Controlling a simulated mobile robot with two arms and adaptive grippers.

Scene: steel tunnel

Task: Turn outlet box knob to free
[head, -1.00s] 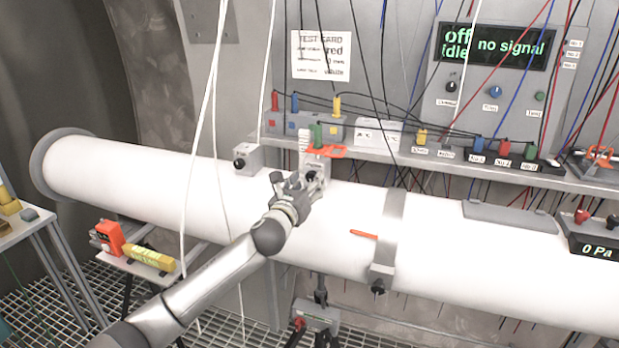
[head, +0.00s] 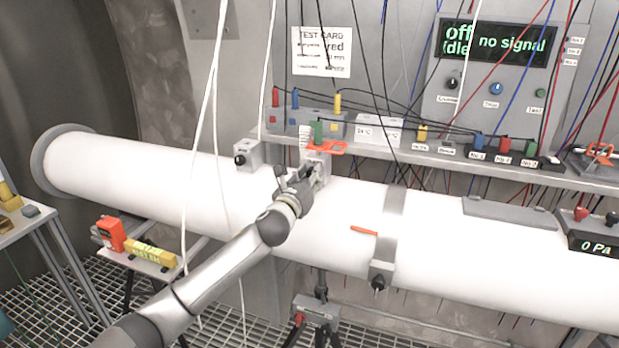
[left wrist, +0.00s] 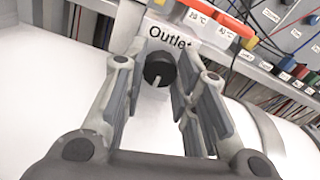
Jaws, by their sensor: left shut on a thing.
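The outlet box (left wrist: 187,45), labelled "Outlet", fills the upper middle of the left wrist view. It also shows as a small grey box (head: 321,164) on top of the white pipe in the head view. Its round black knob (left wrist: 160,69) has a pale pointer mark directed down and slightly left in the wrist view. My left gripper (left wrist: 154,66) has its fingers on both sides of the knob and is shut on it. In the head view my left gripper (head: 306,178) covers the box's front and hides the knob. My right gripper is not in view.
A similar box (head: 251,154) with a black knob sits left on the pipe (head: 150,172). White cables (head: 212,100) hang in front of the pipe. An orange clamp (head: 326,147) lies just behind the outlet box, by the shelf. The display (head: 497,44) reads "off", "idle", "no signal".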

